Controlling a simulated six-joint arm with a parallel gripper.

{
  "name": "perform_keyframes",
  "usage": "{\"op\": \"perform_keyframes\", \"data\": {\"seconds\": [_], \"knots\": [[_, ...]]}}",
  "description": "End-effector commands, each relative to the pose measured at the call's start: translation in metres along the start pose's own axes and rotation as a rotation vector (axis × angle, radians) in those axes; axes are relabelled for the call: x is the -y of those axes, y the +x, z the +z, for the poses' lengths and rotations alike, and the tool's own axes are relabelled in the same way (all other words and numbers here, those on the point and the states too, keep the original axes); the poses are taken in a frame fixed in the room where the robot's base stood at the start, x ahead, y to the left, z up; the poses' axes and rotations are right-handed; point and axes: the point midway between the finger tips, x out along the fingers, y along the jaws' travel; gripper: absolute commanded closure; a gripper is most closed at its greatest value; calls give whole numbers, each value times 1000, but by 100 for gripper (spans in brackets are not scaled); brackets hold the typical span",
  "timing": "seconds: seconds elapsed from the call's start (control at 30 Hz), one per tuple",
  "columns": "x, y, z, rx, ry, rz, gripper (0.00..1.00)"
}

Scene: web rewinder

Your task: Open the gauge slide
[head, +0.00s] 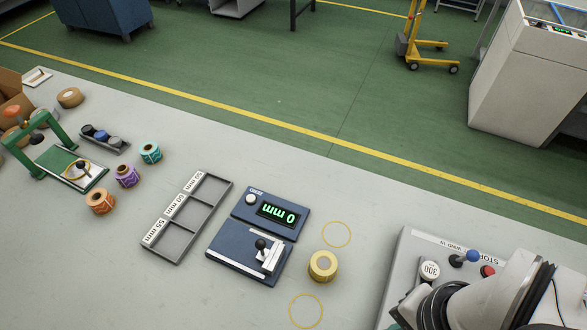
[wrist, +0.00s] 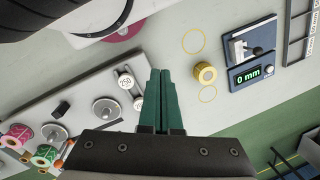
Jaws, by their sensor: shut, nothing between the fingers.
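The gauge (head: 246,251) is a dark blue plate with a green display (head: 278,214) reading 0 mm, upside down in the head view. Its slide (head: 268,254) is a pale metal piece with a black knob (head: 261,244). In the wrist view the gauge (wrist: 259,40) is at the upper right, and its display (wrist: 247,74) reads 0 mm upright. My gripper (wrist: 161,73) shows in the wrist view as two green fingers, shut together and empty, left of the gauge and apart from it. The gripper is not visible in the head view.
A yellow tape roll (head: 322,266) stands right of the gauge, between two yellow circles. A three-compartment tray (head: 186,217) lies left of it. A grey machine (head: 400,285) with knobs is at the lower right, beside my arm. Coloured rolls (head: 126,175) and a green-framed device (head: 68,165) stand far left.

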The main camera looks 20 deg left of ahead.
Motion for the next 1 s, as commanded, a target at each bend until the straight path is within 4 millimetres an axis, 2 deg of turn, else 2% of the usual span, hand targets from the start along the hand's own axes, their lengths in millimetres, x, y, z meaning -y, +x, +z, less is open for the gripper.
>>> {"op": "perform_keyframes", "data": {"seconds": [0.13, 0.2, 0.27, 0.37, 0.4, 0.43, 0.5, 0.6, 0.63, 0.7, 0.83, 1.0], "knots": [[0, 0, 0, 0, 0, 0, 100], [2, -1, -1, 1, -18, 2, 89], [16, -7, -10, 5, -136, 16, 78], [80, -19, -33, 21, -581, 67, 60], [115, -19, -37, 27, -794, 90, 53], [142, -16, -36, 32, -948, 104, 48], [202, -4, -24, 41, -1275, 135, 40], [261, 16, 5, 50, -1613, 164, 40], [272, 21, 13, 51, -1679, 170, 40], [286, 29, 24, 53, -1770, 177, 40], [287, 48, 24, 54, -1795, 180, 40], [279, 98, 20, 57, -1791, 181, 40]]}}
